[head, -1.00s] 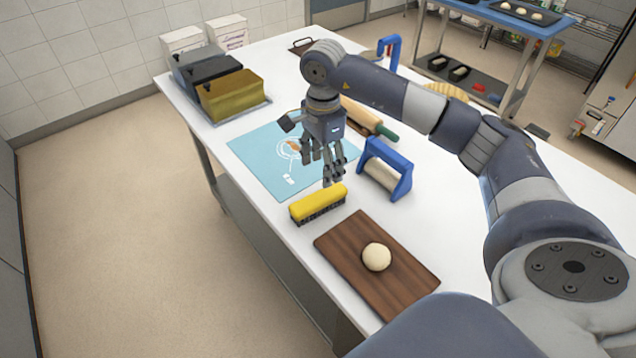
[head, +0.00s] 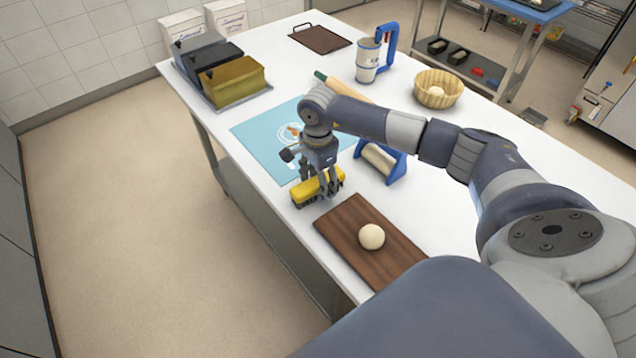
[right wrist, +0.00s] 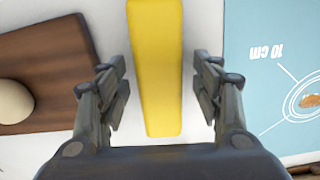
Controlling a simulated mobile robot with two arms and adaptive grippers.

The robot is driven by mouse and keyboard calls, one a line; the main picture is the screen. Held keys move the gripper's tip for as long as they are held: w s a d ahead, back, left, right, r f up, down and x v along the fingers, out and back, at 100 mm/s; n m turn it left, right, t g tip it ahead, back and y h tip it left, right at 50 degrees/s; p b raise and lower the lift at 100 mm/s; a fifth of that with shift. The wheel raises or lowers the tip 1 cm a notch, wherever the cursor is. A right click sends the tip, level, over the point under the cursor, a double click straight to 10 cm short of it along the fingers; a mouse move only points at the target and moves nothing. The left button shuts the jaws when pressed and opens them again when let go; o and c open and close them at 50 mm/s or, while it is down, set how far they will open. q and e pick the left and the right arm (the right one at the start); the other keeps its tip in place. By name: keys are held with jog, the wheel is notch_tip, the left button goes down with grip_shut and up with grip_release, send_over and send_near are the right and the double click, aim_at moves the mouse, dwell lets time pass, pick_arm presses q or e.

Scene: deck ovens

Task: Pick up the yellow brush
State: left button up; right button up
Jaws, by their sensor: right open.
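The yellow brush (head: 306,190) lies on the white table near its left edge, between the blue mat and the brown board. My right gripper (head: 325,190) is over it in the head view and hides part of it. In the right wrist view, the brush (right wrist: 156,75) runs lengthwise between the two open fingers of my right gripper (right wrist: 160,92). A gap shows on each side of the brush, so the fingers look apart from it. My left gripper is not in view.
A brown board (head: 350,212) with a dough ball (head: 371,236) lies close in front of the brush. A blue-framed roller (head: 378,160) stands to the right. The blue mat (head: 262,148) lies behind. A basket (head: 438,88) and a blue-handled sifter (head: 368,62) stand farther back.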

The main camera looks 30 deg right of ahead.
jog(key=c, duration=1.2)
jog(key=shift+r, duration=0.35)
notch_tip(320, 180, up, 8)
jog(key=b, duration=0.3)
jog(key=shift+r, duration=0.7)
jog(key=o, duration=0.3)
jog(key=shift+c, duration=0.7)
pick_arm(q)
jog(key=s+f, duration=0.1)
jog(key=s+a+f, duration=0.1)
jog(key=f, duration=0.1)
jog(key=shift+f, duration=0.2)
